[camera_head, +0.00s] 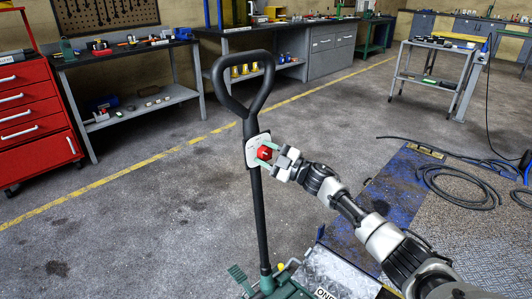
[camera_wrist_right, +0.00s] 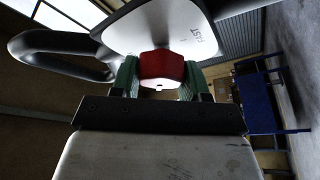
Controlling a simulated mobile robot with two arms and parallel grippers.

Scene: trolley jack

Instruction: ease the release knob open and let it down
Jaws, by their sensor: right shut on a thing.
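The trolley jack's black handle (camera_head: 262,220) stands upright, with a loop grip at its top. A pale plate (camera_head: 252,145) on the handle carries the red release knob (camera_head: 264,153). My right gripper (camera_head: 268,153) is shut on the knob, coming from the right. In the right wrist view the red knob (camera_wrist_right: 162,69) sits between the two green fingers (camera_wrist_right: 160,78), in front of the pale plate (camera_wrist_right: 170,25). The jack's green body (camera_head: 280,289) shows at the bottom edge, partly cut off. My left gripper is not in view.
A red tool cabinet (camera_head: 32,110) stands at the left. Workbenches (camera_head: 150,50) line the back wall. A grey trolley (camera_head: 435,78) stands at the right. A black hose (camera_head: 455,190) lies coiled on the right. The floor left of the handle is clear.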

